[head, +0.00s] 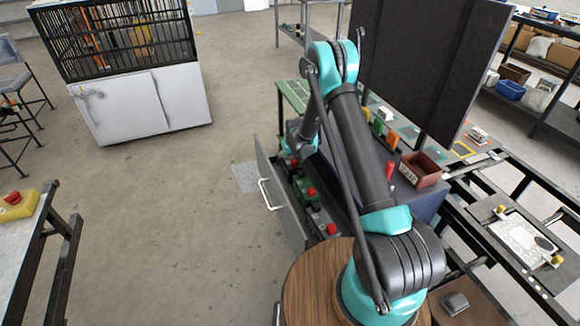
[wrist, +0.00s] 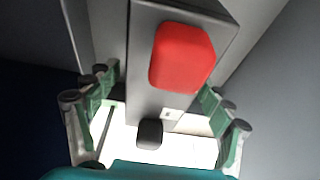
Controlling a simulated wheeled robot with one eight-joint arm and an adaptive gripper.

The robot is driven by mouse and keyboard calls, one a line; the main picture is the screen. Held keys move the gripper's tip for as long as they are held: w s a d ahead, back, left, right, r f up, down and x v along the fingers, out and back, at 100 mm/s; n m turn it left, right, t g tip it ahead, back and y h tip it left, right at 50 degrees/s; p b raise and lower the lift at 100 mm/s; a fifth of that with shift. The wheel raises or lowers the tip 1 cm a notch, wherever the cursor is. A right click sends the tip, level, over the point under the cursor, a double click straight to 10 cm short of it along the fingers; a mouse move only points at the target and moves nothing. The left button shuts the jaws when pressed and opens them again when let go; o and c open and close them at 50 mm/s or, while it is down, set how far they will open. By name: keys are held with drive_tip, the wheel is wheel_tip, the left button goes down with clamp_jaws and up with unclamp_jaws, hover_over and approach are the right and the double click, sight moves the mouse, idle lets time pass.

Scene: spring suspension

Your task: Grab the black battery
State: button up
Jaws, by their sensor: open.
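A dark grey, block-shaped body (wrist: 143,65), which looks like the black battery, lies between my fingers in the wrist view. It has a red cap (wrist: 183,57) and a smaller black rounded cap (wrist: 149,134). My gripper (wrist: 157,88) is open, with a green finger on each side of the body; I cannot tell whether either touches it. In the head view, my arm reaches down to the far end of the open drawer (head: 283,205), and the fingertips are not clear there. Red-capped blocks stand in the drawer, including a green one (head: 301,186) and a grey one (head: 320,215).
The drawer walls stand close around the blocks. A dark red bin (head: 423,170) stands on the workbench right of my arm, below a large black panel (head: 425,55). A white cabinet (head: 140,103) stands at the back left.

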drive_tip(key=shift+x, duration=0.9)
clamp_jaws()
